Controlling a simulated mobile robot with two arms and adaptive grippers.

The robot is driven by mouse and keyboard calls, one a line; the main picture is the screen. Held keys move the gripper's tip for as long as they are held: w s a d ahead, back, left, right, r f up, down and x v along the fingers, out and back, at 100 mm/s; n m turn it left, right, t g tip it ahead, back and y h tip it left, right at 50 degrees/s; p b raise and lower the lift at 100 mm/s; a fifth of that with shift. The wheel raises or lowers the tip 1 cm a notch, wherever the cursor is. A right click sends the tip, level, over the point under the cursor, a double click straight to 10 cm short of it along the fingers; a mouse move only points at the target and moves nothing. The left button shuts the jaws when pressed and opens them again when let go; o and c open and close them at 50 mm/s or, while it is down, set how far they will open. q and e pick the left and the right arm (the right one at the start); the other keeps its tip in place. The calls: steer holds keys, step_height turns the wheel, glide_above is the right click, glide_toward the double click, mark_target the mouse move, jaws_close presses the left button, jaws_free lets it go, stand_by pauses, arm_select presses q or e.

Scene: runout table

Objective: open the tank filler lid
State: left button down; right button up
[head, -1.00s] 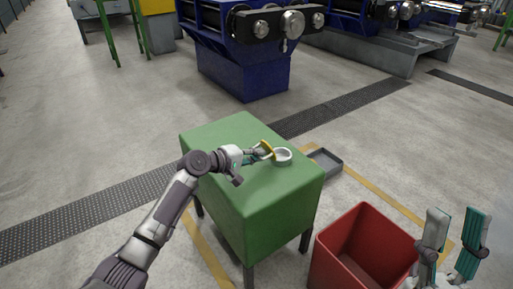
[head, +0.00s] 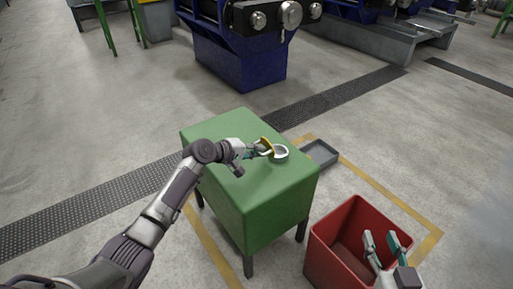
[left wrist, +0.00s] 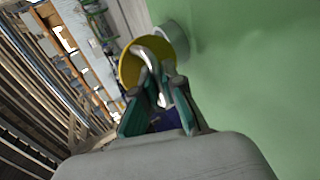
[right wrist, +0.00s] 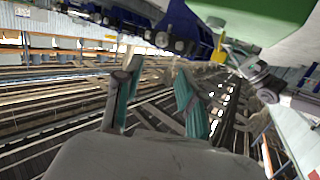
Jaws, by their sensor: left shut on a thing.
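The green tank (head: 235,190) stands on legs at the middle of the head view. Its pale round filler neck (head: 281,152) sticks up from the top, and its mouth is uncovered. The yellow lid (head: 267,143) stands tilted up at the left side of the neck. My left gripper (head: 259,150) is shut on the lid's handle. In the left wrist view, the silver handle (left wrist: 150,55) runs between the fingers, with the yellow lid (left wrist: 130,68) behind it and the neck (left wrist: 174,38) beside it. My right gripper (head: 386,243) is open and empty, over the red bin's area.
A red open bin (head: 335,235) stands right of the tank. A shallow grey tray (head: 321,153) lies on the floor behind the tank's right side. Blue machinery (head: 240,60) stands at the back. Yellow floor lines surround the tank, and the floor left of it is clear.

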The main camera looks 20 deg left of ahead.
arm_select(q)
steer(key=shift+w+d+r+g+p, duration=0.15)
steer(key=shift+r+g+p, duration=0.15)
steer(key=shift+p, duration=0.8)
steer(key=shift+f+y+p, duration=0.1)
steer(key=shift+y+p, duration=0.3)
steer(key=shift+p, duration=0.35)
arm_select(e)
steer(key=s+d+f+g+h, duration=0.3)
steer(key=s+d+f+g, duration=0.2)
steer(key=s+f+g, duration=0.6)
steer(key=shift+s+d+f+m, duration=0.2)
steer(key=shift+s+f+m, duration=0.1)
steer(key=shift+s, duration=0.95)
arm_select(q)
steer(key=c, duration=1.5)
jaws_free()
steer(key=v, duration=1.2)
steer(key=shift+w, duration=0.15)
